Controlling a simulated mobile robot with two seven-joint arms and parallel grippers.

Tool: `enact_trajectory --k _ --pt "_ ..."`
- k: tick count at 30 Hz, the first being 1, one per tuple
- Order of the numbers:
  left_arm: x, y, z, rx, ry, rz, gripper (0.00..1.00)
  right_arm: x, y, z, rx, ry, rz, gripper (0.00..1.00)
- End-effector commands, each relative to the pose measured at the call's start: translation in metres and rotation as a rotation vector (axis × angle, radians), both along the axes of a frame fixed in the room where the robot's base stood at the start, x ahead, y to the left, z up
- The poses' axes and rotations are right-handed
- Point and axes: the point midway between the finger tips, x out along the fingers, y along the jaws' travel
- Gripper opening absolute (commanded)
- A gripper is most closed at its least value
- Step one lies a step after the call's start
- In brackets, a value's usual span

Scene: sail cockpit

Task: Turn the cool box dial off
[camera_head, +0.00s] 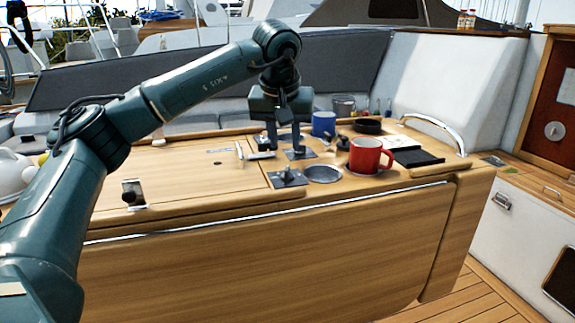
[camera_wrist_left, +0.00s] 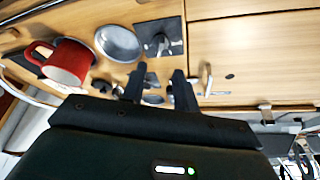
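My left gripper (camera_head: 284,143) hangs pointing down over the wooden table top, and its two fingers stand apart. In the left wrist view its fingers (camera_wrist_left: 159,86) are also apart, with small dark fittings partly hidden behind them. A square metal plate with a dark knob (camera_head: 288,178) lies just in front of the gripper; it also shows in the left wrist view (camera_wrist_left: 168,30). A second metal plate (camera_head: 301,155) is right beneath the fingers. A black knob on a plate (camera_head: 132,195) is at the table's left front. I cannot tell which is the cool box dial.
A red mug (camera_head: 368,156) stands right of the gripper, beside a round metal recess (camera_head: 323,173). A blue mug (camera_head: 323,124) and a black bowl (camera_head: 367,126) stand behind. A light-coloured handle (camera_head: 254,154) is just left of the gripper. The left table top is mostly clear.

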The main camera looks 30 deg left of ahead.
Motion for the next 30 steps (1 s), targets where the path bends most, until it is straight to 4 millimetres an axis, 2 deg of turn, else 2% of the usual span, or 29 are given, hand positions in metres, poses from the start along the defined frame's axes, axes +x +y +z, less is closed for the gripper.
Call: enact_trajectory --k 1,6,12,24,30 --pt "0.004 0.002 -0.013 0.001 0.005 0.002 0.30 -0.001 -0.001 -0.002 -0.002 0.001 0.000 0.36" --pt "0.015 0.007 -0.043 -0.001 0.003 0.001 0.30 -0.003 -0.002 -0.002 -0.003 -0.007 -0.003 0.36" --pt "0.024 0.011 -0.065 -0.002 0.000 0.001 0.30 -0.001 -0.003 0.005 -0.001 -0.030 -0.006 0.36" --pt "0.027 0.011 -0.071 -0.002 -0.001 0.000 0.30 -0.002 -0.004 0.004 -0.003 -0.029 -0.007 0.36" --pt "0.027 0.011 -0.071 -0.002 -0.001 0.000 0.14 -0.002 -0.004 0.003 -0.004 -0.025 -0.007 0.36"
